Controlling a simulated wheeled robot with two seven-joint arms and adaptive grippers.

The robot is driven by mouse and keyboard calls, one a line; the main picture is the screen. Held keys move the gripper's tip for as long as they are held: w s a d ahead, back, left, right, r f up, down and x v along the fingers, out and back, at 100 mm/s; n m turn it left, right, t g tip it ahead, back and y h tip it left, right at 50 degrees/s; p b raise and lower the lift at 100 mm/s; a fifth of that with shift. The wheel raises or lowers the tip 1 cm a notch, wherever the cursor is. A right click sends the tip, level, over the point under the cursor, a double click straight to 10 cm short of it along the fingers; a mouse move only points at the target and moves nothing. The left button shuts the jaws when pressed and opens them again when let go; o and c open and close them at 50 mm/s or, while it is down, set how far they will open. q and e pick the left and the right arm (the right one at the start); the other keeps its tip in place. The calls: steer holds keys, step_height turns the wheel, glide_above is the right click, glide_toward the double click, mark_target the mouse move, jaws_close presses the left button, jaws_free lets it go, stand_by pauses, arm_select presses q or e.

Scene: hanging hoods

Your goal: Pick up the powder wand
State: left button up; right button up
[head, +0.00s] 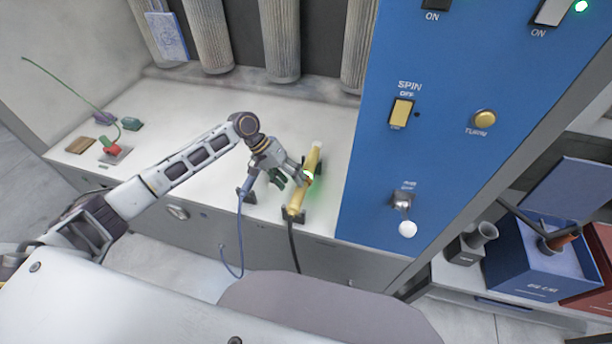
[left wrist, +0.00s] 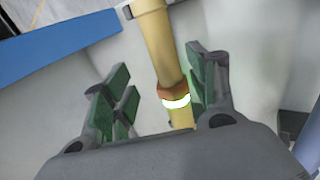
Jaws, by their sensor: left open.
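The yellow wand (head: 297,203), which I take as the powder wand, lies tilted in dark holders near the front edge of the white bench, with a black cable hanging from its lower end. It has an orange-brown band and a glowing ring. My left gripper (head: 293,180) is open at the middle of the wand, partly covering it. In the left wrist view the wand (left wrist: 155,45) runs between the open green-padded fingers (left wrist: 158,92), closer to the right finger. Contact cannot be told. My right gripper is out of view.
A blue hose (head: 240,225) hangs from another holder just left of the wand. A blue control panel (head: 380,150) with switches stands close on its right. A red-and-green item (head: 109,145) with a thin green rod sits at the bench's far left.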

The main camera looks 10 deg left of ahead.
mark_target(296, 190)
arm_select(q)
steer(key=shift+d+f, duration=0.1)
steer(key=shift+f, duration=0.05)
steer(key=shift+s+d+f, duration=0.1)
steer(key=shift+d+f, duration=0.05)
steer(key=shift+f, duration=0.25)
steer(key=shift+s+d+f, duration=0.1)
steer(key=shift+d+f, duration=0.05)
steer(key=shift+f, duration=0.25)
steer(key=shift+p+x, duration=0.45)
steer(key=shift+x, duration=1.35)
steer(key=shift+s+a, duration=0.1)
steer(key=shift+a, duration=0.1)
jaws_close()
